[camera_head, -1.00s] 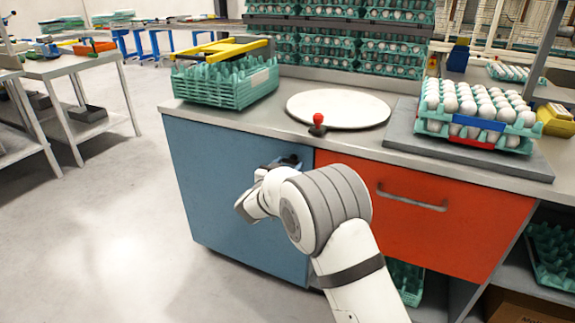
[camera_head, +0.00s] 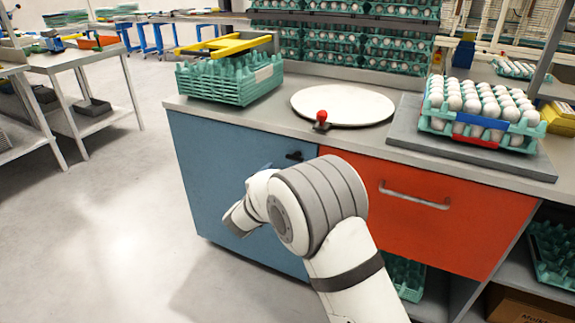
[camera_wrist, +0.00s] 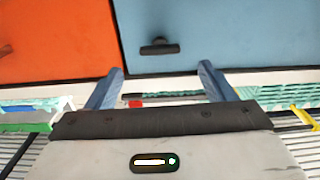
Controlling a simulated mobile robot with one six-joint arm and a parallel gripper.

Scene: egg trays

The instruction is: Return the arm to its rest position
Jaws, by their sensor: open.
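My gripper (camera_wrist: 160,82) is open and empty in the wrist view, with its two blue fingers spread apart. Its picture there is upside down. The blue cabinet door (camera_wrist: 250,30) and its black handle (camera_wrist: 158,47) lie beyond the fingers, apart from them. In the head view my white and grey arm (camera_head: 300,205) is bent in front of the cabinet, and it hides most of the gripper. The blue door (camera_head: 205,175) looks shut there, with its black handle (camera_head: 295,156) uncovered above the arm.
The counter holds stacked green egg trays (camera_head: 220,85) under a yellow frame (camera_head: 225,46), a white round plate (camera_head: 343,106), a red knob (camera_head: 322,116) and an egg-filled tray (camera_head: 478,112). An orange drawer (camera_head: 430,225) is to the right. Open floor (camera_head: 110,240) lies left.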

